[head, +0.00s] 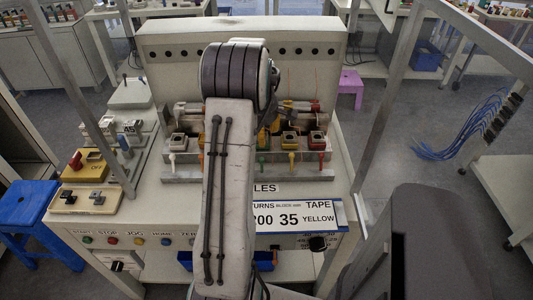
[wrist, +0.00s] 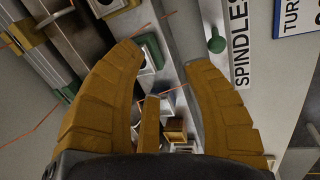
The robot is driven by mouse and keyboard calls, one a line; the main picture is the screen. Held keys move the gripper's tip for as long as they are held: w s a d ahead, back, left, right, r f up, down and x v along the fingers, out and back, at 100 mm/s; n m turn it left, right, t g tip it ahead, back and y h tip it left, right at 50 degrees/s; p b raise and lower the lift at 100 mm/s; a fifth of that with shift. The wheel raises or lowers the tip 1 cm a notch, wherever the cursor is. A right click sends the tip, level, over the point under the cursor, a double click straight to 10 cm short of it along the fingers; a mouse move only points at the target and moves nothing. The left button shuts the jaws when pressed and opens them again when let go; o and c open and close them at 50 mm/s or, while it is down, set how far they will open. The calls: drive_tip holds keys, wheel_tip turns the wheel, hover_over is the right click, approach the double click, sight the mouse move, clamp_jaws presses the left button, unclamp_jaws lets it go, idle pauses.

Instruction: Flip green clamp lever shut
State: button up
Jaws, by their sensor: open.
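The green clamp lever (head: 262,158) hangs from the front of the spindle row in the head view, just right of my arm. In the wrist view the green lever (wrist: 216,42) has a round knob and lies just beyond the tip of my right finger. A green-framed clamp block (wrist: 150,53) lies near the left fingertip. My gripper (wrist: 166,60) is open, its two yellow-brown fingers wide apart with nothing held between them. In the head view my arm hides most of the gripper and part of the row.
A yellow lever (head: 291,158) and a red lever (head: 321,157) stand right of the green one. A white lever (head: 172,157) is at the left. The SPINDLES label (wrist: 241,45) lies beside the row. A metal post (head: 377,110) rises at the right.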

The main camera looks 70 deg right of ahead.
drive_tip(key=a+m+y, duration=0.1)
drive_tip(key=m, duration=0.2)
drive_tip(key=a+m, duration=0.2)
drive_tip(key=s+a+m+y, duration=0.1)
drive_tip(key=a+m, duration=0.1)
drive_tip(key=m, duration=0.1)
drive_tip(key=shift+s+f+m+y, duration=0.1)
drive_tip(key=shift+f+m+y, duration=0.2)
drive_tip(key=shift+a+f+m, duration=0.1)
drive_tip(key=shift+a+m, duration=0.05)
drive_tip(key=shift+m, duration=0.65)
drive_tip(key=shift+f+p, duration=1.75)
drive_tip(key=shift+f, duration=1.85)
clamp_jaws()
